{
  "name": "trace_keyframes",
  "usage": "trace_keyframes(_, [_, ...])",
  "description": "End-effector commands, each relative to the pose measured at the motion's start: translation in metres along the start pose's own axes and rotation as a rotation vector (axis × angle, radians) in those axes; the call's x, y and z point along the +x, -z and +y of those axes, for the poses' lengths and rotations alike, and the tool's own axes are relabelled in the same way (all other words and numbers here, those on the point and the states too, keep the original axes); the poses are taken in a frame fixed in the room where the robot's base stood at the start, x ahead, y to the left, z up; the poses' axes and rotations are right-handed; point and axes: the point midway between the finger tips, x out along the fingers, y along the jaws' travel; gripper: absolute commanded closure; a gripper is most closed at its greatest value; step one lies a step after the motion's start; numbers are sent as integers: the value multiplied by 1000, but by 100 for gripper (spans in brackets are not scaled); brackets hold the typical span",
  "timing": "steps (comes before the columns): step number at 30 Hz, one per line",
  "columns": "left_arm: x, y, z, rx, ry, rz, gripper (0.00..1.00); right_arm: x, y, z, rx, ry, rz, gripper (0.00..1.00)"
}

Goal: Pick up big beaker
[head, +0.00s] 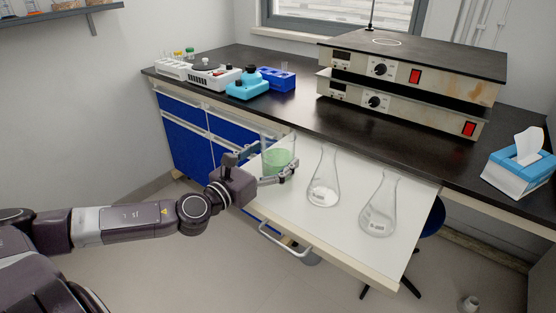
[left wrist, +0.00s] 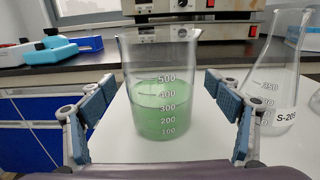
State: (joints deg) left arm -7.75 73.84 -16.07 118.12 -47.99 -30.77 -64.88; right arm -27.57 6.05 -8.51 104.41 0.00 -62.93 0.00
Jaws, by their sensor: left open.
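The big beaker (head: 278,160) is clear glass, part filled with green liquid, and stands upright on the white pull-out shelf (head: 345,222). In the left wrist view the beaker (left wrist: 160,95) fills the middle, with volume marks up to 500. My left gripper (head: 277,164) is open, with one finger on each side of the beaker. In the left wrist view the fingers (left wrist: 165,118) show gaps to the glass on both sides. My right gripper is not in view.
Two conical flasks, one in the middle (head: 324,183) and one at the right (head: 379,212), stand right of the beaker on the shelf. Behind are stacked hotplates (head: 400,85), a blue rack (head: 278,78) and a tissue box (head: 518,165) on the black counter.

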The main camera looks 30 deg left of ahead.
Motion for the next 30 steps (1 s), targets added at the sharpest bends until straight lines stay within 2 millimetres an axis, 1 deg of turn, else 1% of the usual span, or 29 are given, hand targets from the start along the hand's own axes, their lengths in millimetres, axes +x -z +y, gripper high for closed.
trace_keyframes(3, [11,-2,1,-1,-4,-3,17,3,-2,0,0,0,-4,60])
trace_keyframes(7, [18,-1,1,-1,-3,-2,17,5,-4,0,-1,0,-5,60])
trace_keyframes(17, [21,0,0,0,0,1,17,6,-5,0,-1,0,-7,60])
trace_keyframes(20, [21,0,0,0,-1,1,26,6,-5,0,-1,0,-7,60])
trace_keyframes(30, [21,0,0,0,-1,1,64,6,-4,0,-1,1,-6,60])
